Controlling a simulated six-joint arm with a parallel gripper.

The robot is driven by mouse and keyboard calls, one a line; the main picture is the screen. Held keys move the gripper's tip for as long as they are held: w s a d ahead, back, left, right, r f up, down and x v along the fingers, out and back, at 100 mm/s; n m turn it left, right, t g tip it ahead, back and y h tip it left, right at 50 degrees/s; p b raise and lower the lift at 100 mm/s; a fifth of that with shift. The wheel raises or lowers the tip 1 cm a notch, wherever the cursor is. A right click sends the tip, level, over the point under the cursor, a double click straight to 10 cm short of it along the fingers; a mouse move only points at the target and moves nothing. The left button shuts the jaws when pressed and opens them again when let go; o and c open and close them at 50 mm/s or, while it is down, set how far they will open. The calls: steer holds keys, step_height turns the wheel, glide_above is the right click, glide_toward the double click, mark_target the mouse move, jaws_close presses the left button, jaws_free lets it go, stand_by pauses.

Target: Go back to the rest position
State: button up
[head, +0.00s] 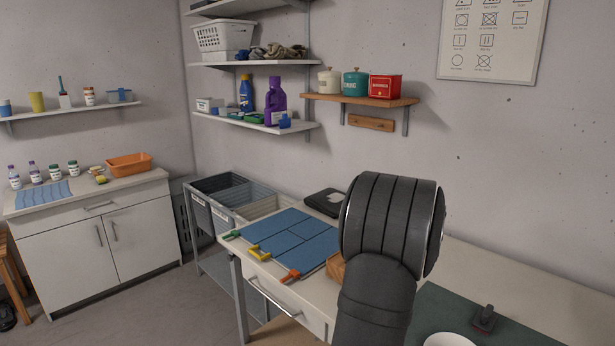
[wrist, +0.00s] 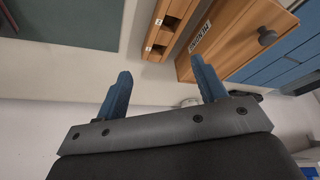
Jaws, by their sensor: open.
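My gripper (wrist: 162,88) shows in the wrist view with its two blue fingers spread wide apart. It is open, and nothing is between the fingers. In the head view my arm rises at the centre right in front of the table, and the gripper itself is hidden. Beyond the fingers in the wrist view are a wooden box with a dark knob (wrist: 268,36) and a wooden rack (wrist: 165,28). Both stand on the white table and are apart from the fingers.
The white table (head: 560,300) carries a blue folding board (head: 290,240) with coloured clips, a dark green mat (head: 450,312) and a white bowl (head: 449,340). A wooden wall shelf (head: 350,99) with canisters hangs behind my arm. Grey bins (head: 225,195) stand left of the table.

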steer(key=w+a+f+n+y, duration=0.2)
steer(key=a+n, duration=0.2)
steer(key=a, duration=1.9)
steer(key=s+a+f+n, duration=0.1)
steer(key=s+a+f, duration=0.3)
steer(key=a+f, duration=0.1)
steer(key=shift+s+a+f, duration=0.15)
steer(key=shift+s+a, duration=0.15)
steer(key=shift+a, duration=0.15)
steer(key=w+d+r, duration=0.2)
steer(key=d, duration=0.3)
steer(key=w+d+r+m, duration=0.1)
steer(key=w+d+r, duration=0.1)
steer(key=d, duration=0.4)
steer(key=w+d+r+m+h, duration=0.1)
steer(key=w+d+r, duration=0.1)
steer(key=d, duration=0.3)
steer(key=shift+d+r, duration=0.35)
steer(key=shift+r, duration=0.4)
steer(key=shift+d+m, duration=0.3)
steer(key=shift+d, duration=0.2)
